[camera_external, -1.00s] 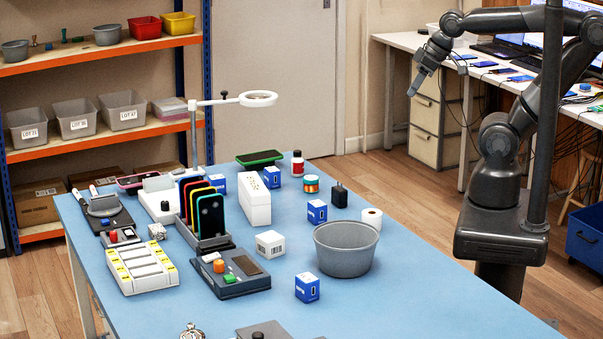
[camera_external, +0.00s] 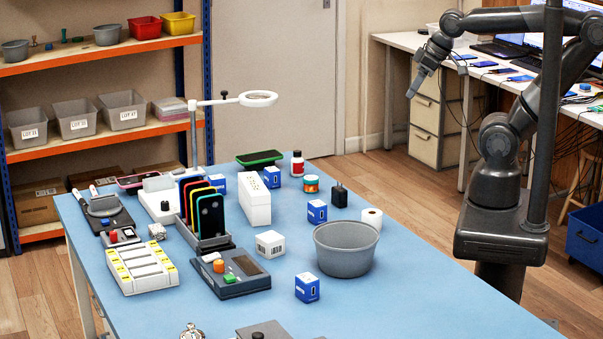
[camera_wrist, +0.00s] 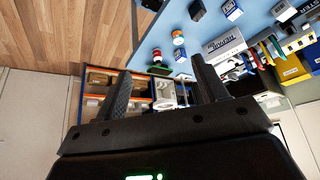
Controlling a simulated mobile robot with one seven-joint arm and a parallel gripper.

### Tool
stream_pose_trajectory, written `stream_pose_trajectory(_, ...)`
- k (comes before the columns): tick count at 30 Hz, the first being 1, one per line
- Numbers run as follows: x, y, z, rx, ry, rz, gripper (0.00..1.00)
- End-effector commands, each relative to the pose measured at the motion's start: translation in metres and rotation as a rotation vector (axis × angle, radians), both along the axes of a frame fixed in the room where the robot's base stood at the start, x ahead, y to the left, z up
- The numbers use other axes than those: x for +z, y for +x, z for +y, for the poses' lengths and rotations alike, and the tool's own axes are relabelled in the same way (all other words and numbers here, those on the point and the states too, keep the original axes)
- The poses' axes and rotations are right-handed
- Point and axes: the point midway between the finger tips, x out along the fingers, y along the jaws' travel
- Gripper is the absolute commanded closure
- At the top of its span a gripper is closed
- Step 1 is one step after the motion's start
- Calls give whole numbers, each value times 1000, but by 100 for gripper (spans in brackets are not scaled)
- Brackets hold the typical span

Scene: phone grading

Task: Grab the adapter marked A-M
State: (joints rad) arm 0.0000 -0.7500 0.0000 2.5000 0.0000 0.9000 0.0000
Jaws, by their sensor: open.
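A black plug-in adapter (camera_external: 339,195) stands upright on the blue table, right of a blue-and-white box (camera_external: 317,211). A dark block at the top of the wrist view (camera_wrist: 197,10) looks like the same adapter. I cannot read any A-M mark in either view. My gripper (camera_external: 411,92) hangs in the air beyond the table's right side, well apart from the adapter. In the wrist view its two fingers (camera_wrist: 163,88) are spread and nothing is between them.
A grey round bin (camera_external: 346,262), a paper roll (camera_external: 372,218), a teal-and-orange jar (camera_external: 311,184) and a red-and-white bottle (camera_external: 297,164) stand around the adapter. A phone rack (camera_external: 206,243) and magnifier lamp (camera_external: 258,99) stand farther left.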

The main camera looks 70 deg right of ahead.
Motion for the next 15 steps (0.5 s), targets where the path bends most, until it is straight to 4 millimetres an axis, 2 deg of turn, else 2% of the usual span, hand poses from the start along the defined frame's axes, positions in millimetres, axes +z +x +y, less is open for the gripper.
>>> stream_pose_trajectory(8, 2, 6, 4, 14, 1, 2, 35)
stream_pose_trajectory(11, 4, 21, 15, 51, 4, 10, 35)
stream_pose_trajectory(15, 9, 57, 46, 137, 8, 22, 35)
